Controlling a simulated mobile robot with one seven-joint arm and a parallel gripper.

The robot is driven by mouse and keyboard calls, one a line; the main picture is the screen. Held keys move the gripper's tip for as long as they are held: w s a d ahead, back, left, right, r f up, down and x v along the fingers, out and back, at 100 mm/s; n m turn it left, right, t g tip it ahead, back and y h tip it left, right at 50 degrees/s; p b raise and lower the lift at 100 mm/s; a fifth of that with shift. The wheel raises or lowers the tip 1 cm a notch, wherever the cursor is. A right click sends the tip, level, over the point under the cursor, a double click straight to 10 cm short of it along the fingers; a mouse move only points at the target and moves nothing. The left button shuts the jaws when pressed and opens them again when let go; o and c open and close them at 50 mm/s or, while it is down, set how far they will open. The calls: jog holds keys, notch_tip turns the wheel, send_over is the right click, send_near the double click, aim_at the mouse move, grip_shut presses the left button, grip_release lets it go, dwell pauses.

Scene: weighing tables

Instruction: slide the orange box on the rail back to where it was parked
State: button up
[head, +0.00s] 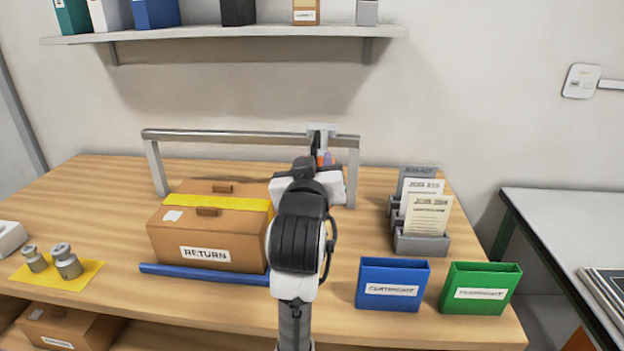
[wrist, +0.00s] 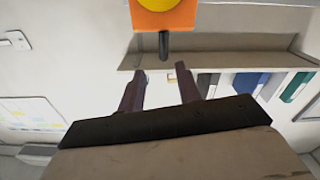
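The orange box (wrist: 165,20) shows at the top edge of the wrist view, cut off by the frame. It has a yellow round face and a dark peg (wrist: 163,45) pointing towards my gripper. My gripper (wrist: 160,70) is open, with its two fingers apart and nothing visible between them. The peg's end is just beyond the fingertips, roughly in line with the gap; I cannot tell if it touches. In the head view the grey rail (head: 235,135) spans the back of the table. My arm is near its right end and mostly hides the box there.
A brown carton marked RETURN (head: 207,243) stands left of my arm, with a blue bar (head: 200,274) before it. Metal weights (head: 66,262) sit on a yellow mat (head: 75,282). A document rack (head: 420,243), blue holder (head: 393,284) and green holder (head: 480,288) stand at right.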

jog(key=s, duration=0.3)
jog(key=shift+s, duration=0.25)
